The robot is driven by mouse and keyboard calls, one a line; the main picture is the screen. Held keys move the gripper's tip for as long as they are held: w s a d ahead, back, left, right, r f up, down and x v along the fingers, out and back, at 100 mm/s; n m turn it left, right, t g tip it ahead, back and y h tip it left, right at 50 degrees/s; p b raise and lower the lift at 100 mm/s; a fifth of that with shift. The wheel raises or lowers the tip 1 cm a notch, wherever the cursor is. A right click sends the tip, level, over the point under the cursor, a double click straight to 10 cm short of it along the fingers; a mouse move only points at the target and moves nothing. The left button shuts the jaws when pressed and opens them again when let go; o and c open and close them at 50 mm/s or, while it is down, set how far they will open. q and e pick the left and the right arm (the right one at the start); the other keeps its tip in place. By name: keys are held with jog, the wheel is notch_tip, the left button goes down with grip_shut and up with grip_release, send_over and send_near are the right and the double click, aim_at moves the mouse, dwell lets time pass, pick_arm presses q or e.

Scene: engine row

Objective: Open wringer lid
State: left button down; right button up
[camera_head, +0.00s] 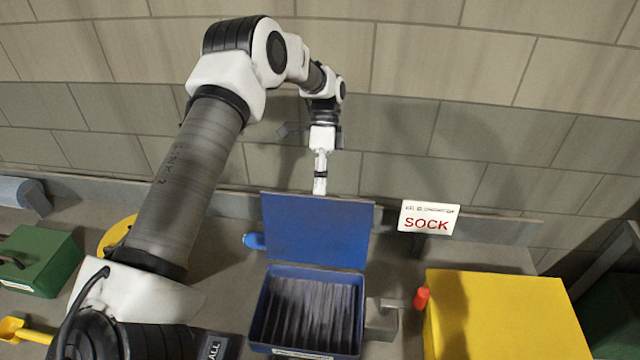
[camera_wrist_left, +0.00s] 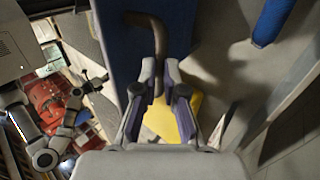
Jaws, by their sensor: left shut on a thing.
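The wringer (camera_head: 258,310) is a blue box with dark ridges inside, on the bench in the middle of the head view. Its blue lid (camera_head: 317,232) stands raised at the back, and the ridged inside is uncovered. My left gripper (camera_head: 320,187) is behind the lid's top edge, its fingertips partly hidden there. In the left wrist view my left gripper (camera_wrist_left: 158,88) is shut on a brown curved handle (camera_wrist_left: 157,45), which meets the blue lid (camera_wrist_left: 115,50). At the left of that view is a white arm with a dark end, likely my right gripper (camera_wrist_left: 92,84), too small to read.
A yellow box (camera_head: 505,315) stands right of the wringer, with a red knob (camera_head: 421,298) between them. A SOCK sign (camera_head: 429,218) stands behind. A green box (camera_head: 38,260) and a yellow scoop (camera_head: 22,330) lie at the left. The tiled wall is close behind my left arm.

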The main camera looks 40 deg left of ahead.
pick_arm(q)
jog(key=c, duration=1.2)
grip_release()
jog(key=shift+s+d+f, duration=0.1)
jog(key=shift+s+f, duration=0.1)
jog(key=shift+f, duration=0.4)
jog(key=shift+s+f, duration=0.2)
jog(key=shift+f, duration=0.4)
jog(key=v, duration=0.8)
jog(key=shift+w+f, duration=0.1)
jog(key=shift+w, duration=0.1)
pick_arm(e)
jog(key=shift+w+a, duration=0.15)
jog(key=shift+w, duration=0.05)
pick_arm(q)
jog(key=shift+f, duration=0.1)
